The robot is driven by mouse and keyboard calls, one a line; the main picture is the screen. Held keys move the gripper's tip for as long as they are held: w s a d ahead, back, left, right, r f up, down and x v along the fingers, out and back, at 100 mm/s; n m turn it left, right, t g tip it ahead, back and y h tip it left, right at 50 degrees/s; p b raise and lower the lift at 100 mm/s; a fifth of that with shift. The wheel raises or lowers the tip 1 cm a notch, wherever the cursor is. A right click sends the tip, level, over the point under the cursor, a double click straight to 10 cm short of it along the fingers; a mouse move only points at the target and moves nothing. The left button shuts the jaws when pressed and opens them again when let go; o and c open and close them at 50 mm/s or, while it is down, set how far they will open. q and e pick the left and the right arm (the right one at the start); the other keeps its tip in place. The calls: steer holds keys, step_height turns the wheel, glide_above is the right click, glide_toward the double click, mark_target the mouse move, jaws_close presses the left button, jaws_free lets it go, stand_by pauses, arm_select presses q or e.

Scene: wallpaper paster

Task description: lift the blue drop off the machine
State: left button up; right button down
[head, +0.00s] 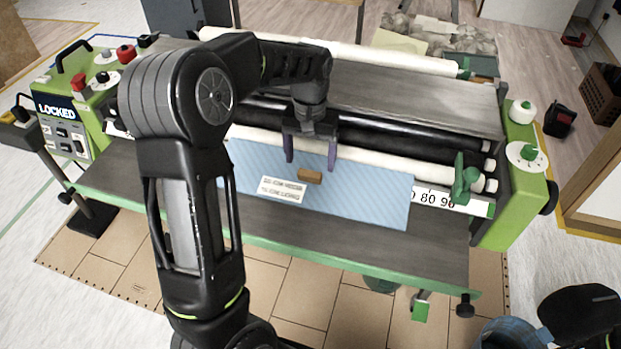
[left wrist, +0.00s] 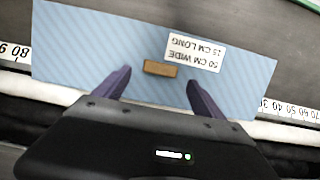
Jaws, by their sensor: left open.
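The blue drop (head: 385,196) is a flat light-blue striped sheet lying across the front of the machine, its far edge by the white roller. A brown block (head: 310,176) and a white label (head: 282,189) reading 50 cm wide, 15 cm long are on it. In the left wrist view the drop (left wrist: 85,55) fills the middle, with the block (left wrist: 160,68) and label (left wrist: 195,53). My left gripper (head: 311,168) is open above the drop, its fingers on either side of the block in the picture. I cannot tell whether they touch anything. My right gripper is not visible.
The machine's green end housings stand at left (head: 85,110) and right (head: 515,180). White and black rollers (head: 400,170) run behind the drop. A numbered scale (head: 440,199) shows beside the drop.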

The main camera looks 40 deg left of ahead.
mark_target(310, 167)
arm_select(q)
step_height(310, 167, down, 4)
steer(key=shift+w+r, duration=0.1)
steer(key=shift+r, duration=0.1)
steer(key=shift+c, duration=0.3)
steer(key=c, duration=1.5)
